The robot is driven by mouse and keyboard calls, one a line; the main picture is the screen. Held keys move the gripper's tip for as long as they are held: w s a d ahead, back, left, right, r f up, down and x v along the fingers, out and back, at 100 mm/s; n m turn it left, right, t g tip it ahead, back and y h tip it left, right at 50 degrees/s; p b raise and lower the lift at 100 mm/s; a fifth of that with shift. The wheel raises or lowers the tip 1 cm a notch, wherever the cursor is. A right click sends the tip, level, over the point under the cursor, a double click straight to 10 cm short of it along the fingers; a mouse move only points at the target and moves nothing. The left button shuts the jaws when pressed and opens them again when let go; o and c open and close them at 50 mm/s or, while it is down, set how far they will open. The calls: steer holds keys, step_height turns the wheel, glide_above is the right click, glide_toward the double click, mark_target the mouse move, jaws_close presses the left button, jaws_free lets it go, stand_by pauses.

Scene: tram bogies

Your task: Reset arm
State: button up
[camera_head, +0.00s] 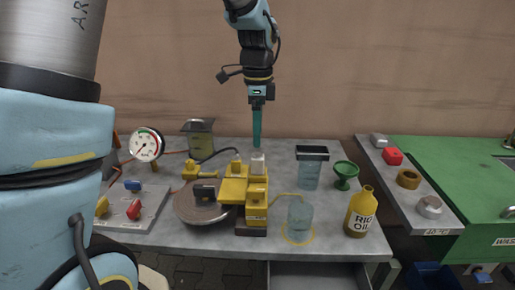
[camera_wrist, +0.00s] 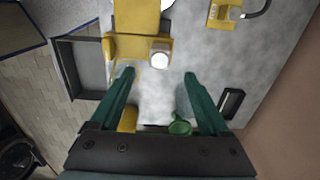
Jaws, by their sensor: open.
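My arm hangs down above the back of the grey table (camera_head: 285,240). My gripper (camera_head: 257,145) points straight down with teal fingers. In the wrist view, my gripper (camera_wrist: 160,75) has its two fingers spread wide with nothing held between them. Below it in the wrist view are the yellow machine (camera_wrist: 138,50) with its white-topped post, a green funnel-like cup (camera_wrist: 180,127) and part of a yellow bottle (camera_wrist: 128,118). The gripper appears apart from all of them.
On the table stand the yellow press-like machine (camera_head: 257,205), a glass jar (camera_head: 299,215), a dark-rimmed clear container (camera_head: 311,170), the green cup (camera_head: 345,174), the RIG OIL bottle (camera_head: 360,212), a gauge (camera_head: 147,145) and a switch panel (camera_head: 132,208). A green bin (camera_head: 450,190) stands right.

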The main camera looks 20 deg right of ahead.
steer(key=shift+r, duration=0.7)
steer(key=s+a+f+n, duration=0.2)
steer(key=a+f+n, duration=0.1)
steer(key=a+n, duration=0.8)
steer(key=s+a+f+n+t, duration=0.1)
steer(key=s+a+f+n, duration=0.1)
steer(key=a+n, duration=0.9)
steer(key=a+f, duration=0.1)
steer(key=a, duration=0.7)
steer(key=shift+t, duration=0.3)
steer(key=shift+a, duration=0.1)
steer(key=shift+c, duration=0.3)
